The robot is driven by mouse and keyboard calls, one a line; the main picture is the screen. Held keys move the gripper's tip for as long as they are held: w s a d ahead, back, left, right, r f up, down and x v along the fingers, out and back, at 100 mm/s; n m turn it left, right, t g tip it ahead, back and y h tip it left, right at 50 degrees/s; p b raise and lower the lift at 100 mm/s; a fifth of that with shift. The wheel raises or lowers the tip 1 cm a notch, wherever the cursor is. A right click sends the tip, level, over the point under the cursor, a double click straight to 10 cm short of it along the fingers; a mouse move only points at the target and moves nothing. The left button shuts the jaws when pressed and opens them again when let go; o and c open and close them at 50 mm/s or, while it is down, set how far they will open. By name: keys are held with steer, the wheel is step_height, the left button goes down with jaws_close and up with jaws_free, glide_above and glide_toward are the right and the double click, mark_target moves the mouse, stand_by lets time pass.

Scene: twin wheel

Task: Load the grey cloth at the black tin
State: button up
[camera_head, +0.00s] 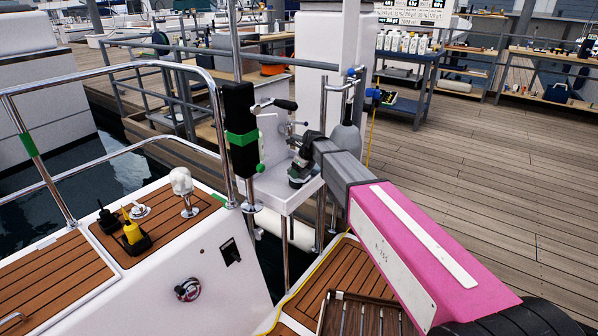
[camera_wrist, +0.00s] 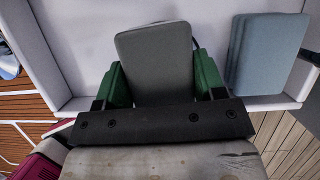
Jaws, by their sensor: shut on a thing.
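In the wrist view a grey folded cloth (camera_wrist: 155,50) stands between the green fingers of my gripper (camera_wrist: 160,78). The gripper is shut on it, with one finger at each side. In the head view my gripper (camera_head: 299,172) is over the white shelf by the boat's rail, and the held cloth cannot be made out there. A blue-grey folded cloth (camera_wrist: 266,52) lies to the right of the held one, apart from it. I cannot make out a black tin in either view.
The white shelf (camera_head: 258,190) has a raised rim, and a crank handle (camera_head: 274,105) stands behind it. A tall black case with a green band (camera_head: 240,115) is beside the steel rail. A wooden slotted tray (camera_head: 357,312) lies below my arm. Open decking is at right.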

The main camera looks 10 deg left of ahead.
steer(key=shift+r, duration=3.45)
